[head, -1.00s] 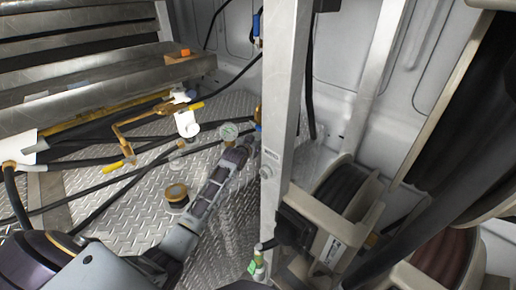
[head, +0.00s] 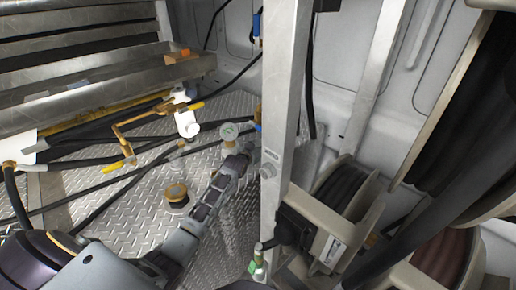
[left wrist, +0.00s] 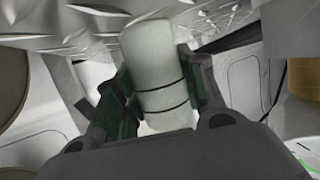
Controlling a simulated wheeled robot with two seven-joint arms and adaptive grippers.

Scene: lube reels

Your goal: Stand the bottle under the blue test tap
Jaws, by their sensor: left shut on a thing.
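The bottle (left wrist: 158,75) is a white cylinder with two thin dark rings, seen in the left wrist view between my gripper's dark green finger pads. My left gripper (left wrist: 160,92) is shut on it. The bottle's far end is close to the tread plate in that picture; whether it touches I cannot tell. In the head view my left gripper (head: 240,158) is beside the metal post, and I cannot make out the bottle there. A small blue part (head: 258,127) shows just above the gripper at the post's left edge. Another blue part (head: 257,22) is higher up. Which is the test tap is unclear.
The upright metal post (head: 280,100) stands directly right of the gripper. A brass-topped fitting (head: 176,193), black hoses and a white fitting (head: 187,122) lie left. Hose reels (head: 340,195) are at right.

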